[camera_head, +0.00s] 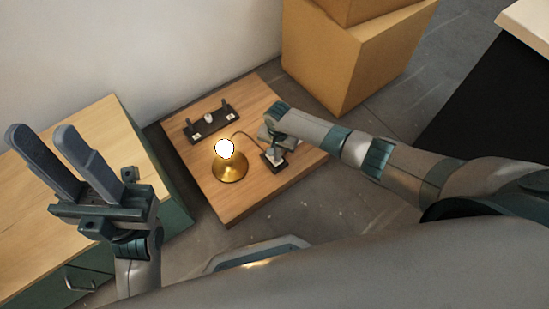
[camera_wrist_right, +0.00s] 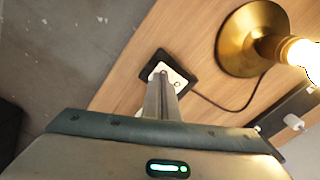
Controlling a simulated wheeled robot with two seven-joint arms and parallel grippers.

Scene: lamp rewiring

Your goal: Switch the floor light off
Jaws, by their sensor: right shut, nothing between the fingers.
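The lamp (camera_head: 230,172) has a round brass base and a glowing bulb (camera_head: 224,148); it stands on a low wooden table. Its base (camera_wrist_right: 240,45) and lit bulb (camera_wrist_right: 303,58) also show in the right wrist view. A cord runs from it to a small black switch box with a pale top plate (camera_head: 274,160), also in the wrist view (camera_wrist_right: 178,75). My right gripper (camera_wrist_right: 160,72) is shut and empty, its fingertips over the switch plate; I cannot tell whether they touch it. My left gripper (camera_head: 42,132) is open and empty, far left of the lamp.
A black holder (camera_head: 205,128) with two upright posts and a small white piece sits behind the lamp on the table (camera_head: 235,212). Cardboard boxes (camera_head: 345,60) stand behind right. A wooden-topped cabinet (camera_head: 85,130) is at left. A black surface (camera_head: 490,110) is at far right.

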